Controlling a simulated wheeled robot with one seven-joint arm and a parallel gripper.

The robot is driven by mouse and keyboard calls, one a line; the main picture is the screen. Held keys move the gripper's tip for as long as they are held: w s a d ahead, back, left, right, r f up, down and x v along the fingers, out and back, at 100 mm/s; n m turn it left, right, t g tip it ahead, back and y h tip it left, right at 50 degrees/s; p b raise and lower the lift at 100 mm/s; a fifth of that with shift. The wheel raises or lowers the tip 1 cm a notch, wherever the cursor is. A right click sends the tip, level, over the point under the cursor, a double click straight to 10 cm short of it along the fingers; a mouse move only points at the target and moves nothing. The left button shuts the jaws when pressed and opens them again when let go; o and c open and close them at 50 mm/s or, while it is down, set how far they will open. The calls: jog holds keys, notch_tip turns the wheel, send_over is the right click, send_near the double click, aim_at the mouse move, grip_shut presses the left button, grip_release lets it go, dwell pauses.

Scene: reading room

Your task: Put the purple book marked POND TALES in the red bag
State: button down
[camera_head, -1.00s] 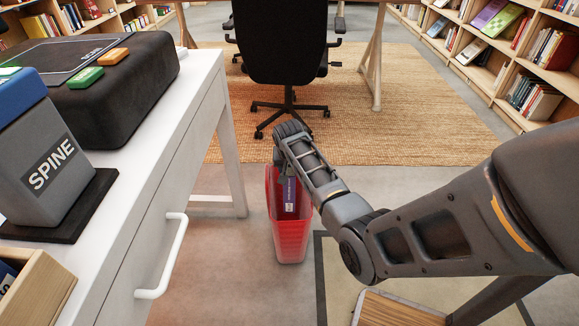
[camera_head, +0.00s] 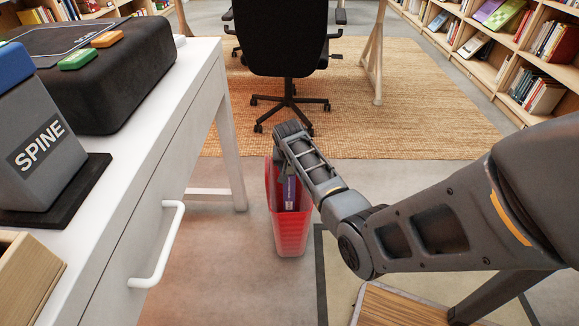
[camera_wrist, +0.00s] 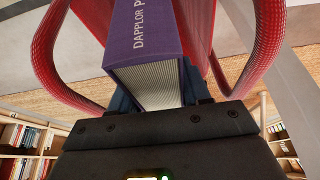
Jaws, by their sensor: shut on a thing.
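A purple book (camera_head: 290,190) is held in my gripper (camera_head: 285,164) at the mouth of the red bag (camera_head: 290,235). Its lower part is within the bag's opening, in front of the bag's back wall. In the wrist view the purple book (camera_wrist: 152,32) shows pale page edges and spine lettering that reads "DAPPLOR P", cut off by the frame. The words POND TALES cannot be read. The red bag's handles (camera_wrist: 268,45) arch on both sides of the book. My gripper is shut on the book; its fingertips are mostly hidden.
An office chair (camera_head: 288,40) is behind on a woven rug (camera_head: 420,100). A wooden-topped piece (camera_head: 395,305) lies at the front right.

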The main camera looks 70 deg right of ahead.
jog(key=shift+c, duration=2.2)
grip_release()
jog(key=p+v, duration=0.3)
jog(key=v, duration=0.5)
jog(key=shift+f, duration=0.1)
jog(key=shift+a, duration=0.15)
